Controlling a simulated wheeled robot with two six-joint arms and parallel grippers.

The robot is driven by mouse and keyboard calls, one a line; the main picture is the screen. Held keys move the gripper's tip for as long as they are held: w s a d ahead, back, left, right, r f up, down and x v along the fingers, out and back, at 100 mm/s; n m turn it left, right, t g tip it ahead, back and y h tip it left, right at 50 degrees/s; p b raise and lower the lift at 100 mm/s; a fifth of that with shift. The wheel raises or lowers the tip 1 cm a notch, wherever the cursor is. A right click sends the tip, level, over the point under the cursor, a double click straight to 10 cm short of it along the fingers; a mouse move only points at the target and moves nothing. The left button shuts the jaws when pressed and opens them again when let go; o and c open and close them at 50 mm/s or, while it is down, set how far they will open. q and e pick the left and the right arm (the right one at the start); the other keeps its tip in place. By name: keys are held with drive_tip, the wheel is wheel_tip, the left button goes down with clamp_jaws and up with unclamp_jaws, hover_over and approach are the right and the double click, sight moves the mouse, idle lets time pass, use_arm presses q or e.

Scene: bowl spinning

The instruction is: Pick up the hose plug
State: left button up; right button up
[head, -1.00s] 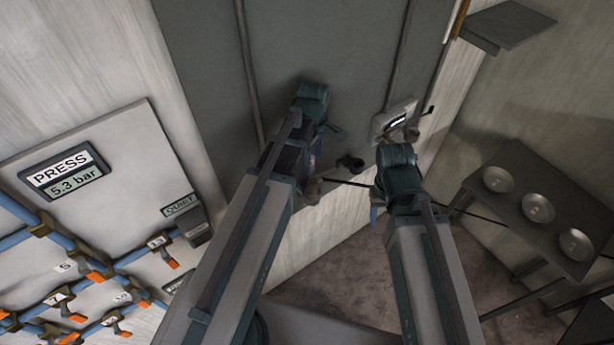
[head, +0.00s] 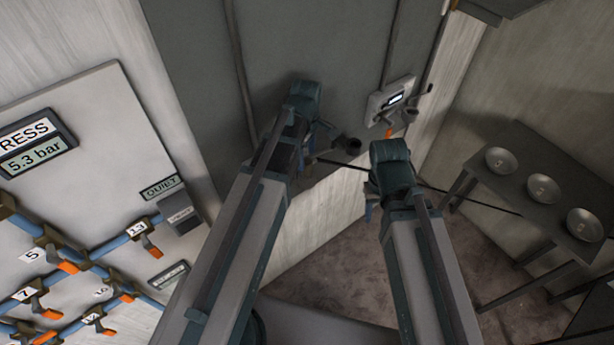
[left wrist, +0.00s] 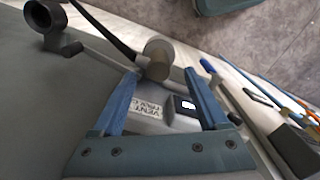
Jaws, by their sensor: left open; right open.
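The hose plug appears to be the pale grey-brown cylinder (left wrist: 157,58) in the left wrist view, with a dark hose (left wrist: 108,35) running to it. It lies between and just beyond the tips of my left gripper (left wrist: 160,74), whose blue fingers are spread and not closed on it. In the head view the plug (head: 309,164) is partly hidden by my left gripper (head: 306,150). A dark round cup (head: 349,144) on a bracket is beside it; the cup also shows in the left wrist view (left wrist: 46,14). My right gripper (head: 368,202) is open, largely hidden behind its wrist, near the hose.
A small box with a display (head: 390,100) and an orange-tipped handle is on the grey wall panel. A valve board (head: 90,120) with orange levers stands left. A dark table (head: 530,190) with three metal bowls stands right. Carpet floor (head: 340,270) is open in the middle.

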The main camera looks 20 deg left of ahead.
sight(307, 162)
use_arm(q)
wheel_tip(307, 162, down, 5)
drive_tip(key=b, duration=0.5)
drive_tip(key=shift+w+f, duration=0.1)
drive_tip(key=shift+f, duration=0.1)
drive_tip(key=shift+r, duration=0.1)
drive_tip(key=shift+c, duration=0.4)
clamp_jaws()
